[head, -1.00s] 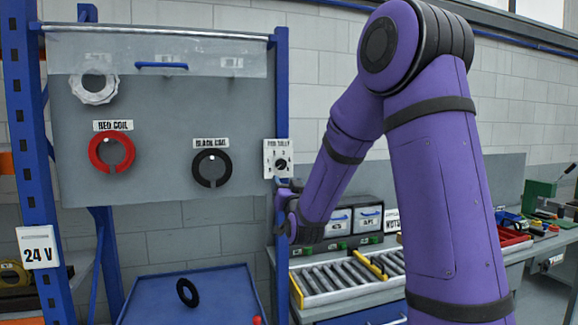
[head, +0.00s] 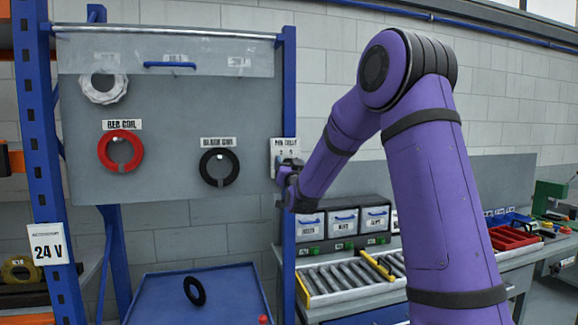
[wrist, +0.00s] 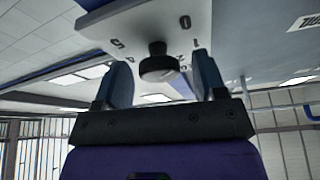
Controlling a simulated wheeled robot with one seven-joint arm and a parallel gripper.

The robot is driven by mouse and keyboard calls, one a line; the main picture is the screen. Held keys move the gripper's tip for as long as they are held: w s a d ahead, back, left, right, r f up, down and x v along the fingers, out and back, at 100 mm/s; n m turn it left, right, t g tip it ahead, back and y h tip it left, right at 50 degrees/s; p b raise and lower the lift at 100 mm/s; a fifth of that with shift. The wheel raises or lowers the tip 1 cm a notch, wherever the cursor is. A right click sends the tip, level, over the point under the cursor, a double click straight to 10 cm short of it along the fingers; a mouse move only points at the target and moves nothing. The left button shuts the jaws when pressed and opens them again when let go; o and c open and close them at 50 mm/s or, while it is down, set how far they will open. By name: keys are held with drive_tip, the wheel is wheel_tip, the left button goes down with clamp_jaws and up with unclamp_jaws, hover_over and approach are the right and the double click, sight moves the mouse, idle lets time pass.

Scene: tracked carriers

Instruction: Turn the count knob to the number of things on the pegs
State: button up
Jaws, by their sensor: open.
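The count knob (wrist: 158,64) is a black knob on a white number plate (wrist: 130,28), marked with digits around it, in the wrist view. My gripper (wrist: 165,80) is open, with one finger on each side of the knob and a gap to both. In the head view the plate (head: 284,146) is on the blue post at the board's right, and my gripper (head: 288,172) covers its lower part and the knob. On the pegs of the grey board hang a white ring (head: 103,88), a red coil (head: 120,150) and a black coil (head: 219,167).
A black ring (head: 194,291) lies on a blue tray (head: 226,295) below the board. A clear flap (head: 215,55) with a blue handle spans the board's top. A roller conveyor (head: 340,279) and bins stand on the right bench.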

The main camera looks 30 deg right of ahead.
drive_tip(key=shift+c, duration=0.2)
drive_tip(key=c, duration=0.9)
drive_tip(key=shift+m, duration=0.4)
drive_tip(key=shift+m+g+y, duration=0.3)
drive_tip(key=shift+m+g, duration=1.1)
drive_tip(key=shift+m, duration=3.45)
drive_tip(key=shift+m+g+y, duration=0.3)
drive_tip(key=shift+m+g, duration=1.1)
drive_tip(key=shift+m, duration=3.5)
drive_tip(key=shift+m+g+y, duration=0.3)
drive_tip(key=shift+m+g, duration=1.1)
drive_tip(key=shift+m, duration=3.45)
drive_tip(key=shift+f, duration=0.1)
